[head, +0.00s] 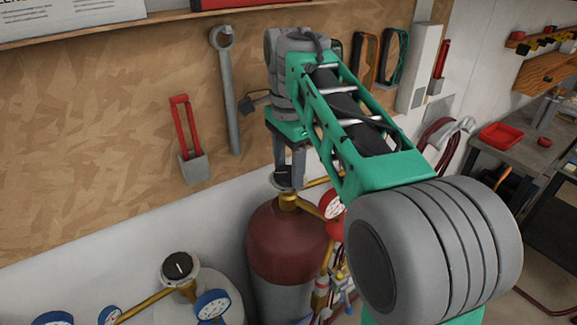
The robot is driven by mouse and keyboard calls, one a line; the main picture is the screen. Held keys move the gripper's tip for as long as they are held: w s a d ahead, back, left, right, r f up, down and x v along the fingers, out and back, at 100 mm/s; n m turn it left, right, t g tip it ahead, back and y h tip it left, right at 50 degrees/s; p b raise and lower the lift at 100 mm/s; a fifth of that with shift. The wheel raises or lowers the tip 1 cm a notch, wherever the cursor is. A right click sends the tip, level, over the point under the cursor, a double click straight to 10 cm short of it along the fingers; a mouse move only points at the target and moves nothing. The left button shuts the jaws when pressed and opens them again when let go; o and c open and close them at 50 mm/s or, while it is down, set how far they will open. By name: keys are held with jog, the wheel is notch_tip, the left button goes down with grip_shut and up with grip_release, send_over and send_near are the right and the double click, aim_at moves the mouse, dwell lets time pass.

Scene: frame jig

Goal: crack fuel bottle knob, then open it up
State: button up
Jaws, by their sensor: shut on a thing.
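The fuel bottle (283,235) is a dark red cylinder with a grey lower body, standing against the wall near the middle of the head view. Its knob (285,178) is dark on top and sits above a brass valve. My gripper (288,172) points down from above with its two grey fingers on either side of the knob, shut on it. The fingers hide part of the knob. A red-rimmed gauge (333,204) joins the valve on the right, partly covered by my arm.
A grey bottle (215,285) with its own knob (179,267) and blue gauges (212,305) stands at lower left. A wrench (228,90) and a red-handled tool (187,140) hang on the board behind. A bench with a red tray (501,135) is at right.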

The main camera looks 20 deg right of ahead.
jog(key=n, duration=0.6)
jog(key=shift+n, duration=0.3)
jog(key=n, duration=1.2)
jog(key=shift+n, duration=0.3)
jog(key=n, duration=0.5)
jog(key=shift+n, duration=0.3)
jog(key=o, duration=1.4)
